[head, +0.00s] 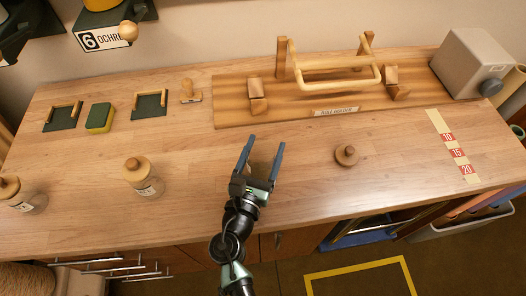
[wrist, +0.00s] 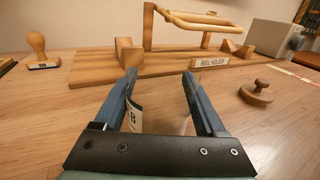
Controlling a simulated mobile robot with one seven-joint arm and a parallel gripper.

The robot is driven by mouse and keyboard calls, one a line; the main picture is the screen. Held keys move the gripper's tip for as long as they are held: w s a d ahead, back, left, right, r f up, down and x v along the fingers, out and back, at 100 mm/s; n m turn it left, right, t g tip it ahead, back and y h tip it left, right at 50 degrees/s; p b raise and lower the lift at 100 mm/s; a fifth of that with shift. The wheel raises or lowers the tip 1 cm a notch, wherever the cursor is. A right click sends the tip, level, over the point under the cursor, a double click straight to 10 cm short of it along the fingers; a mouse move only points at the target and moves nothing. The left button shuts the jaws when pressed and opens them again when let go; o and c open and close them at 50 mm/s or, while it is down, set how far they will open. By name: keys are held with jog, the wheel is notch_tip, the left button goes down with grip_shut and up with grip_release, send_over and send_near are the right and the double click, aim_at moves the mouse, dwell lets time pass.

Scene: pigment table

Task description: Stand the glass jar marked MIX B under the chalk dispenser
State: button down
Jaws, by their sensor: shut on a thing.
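My gripper (head: 262,158) is over the front middle of the wooden table. In the wrist view its two blue fingers (wrist: 160,80) are closed around a clear glass jar. The jar's white label (wrist: 134,114) shows a letter B; the rest of the label is hidden. The jar's glass is hard to make out in both views, and I cannot tell whether it touches the table. No dispenser marked chalk shows. A dispenser marked 6 OCHRE (head: 103,38) hangs at the upper left, with dark dispenser parts beside it.
A round wooden lid with a knob (head: 346,156) lies right of my gripper. Two lidded jars (head: 148,184) (head: 28,202) stand on the left. Behind are a roll holder (head: 230,95), a stamp (head: 189,92), a sponge (head: 100,118) and two green pads. A grey box (head: 470,62) is at right.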

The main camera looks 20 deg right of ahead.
notch_tip(320, 180, up, 28)
jog(key=p, duration=0.8)
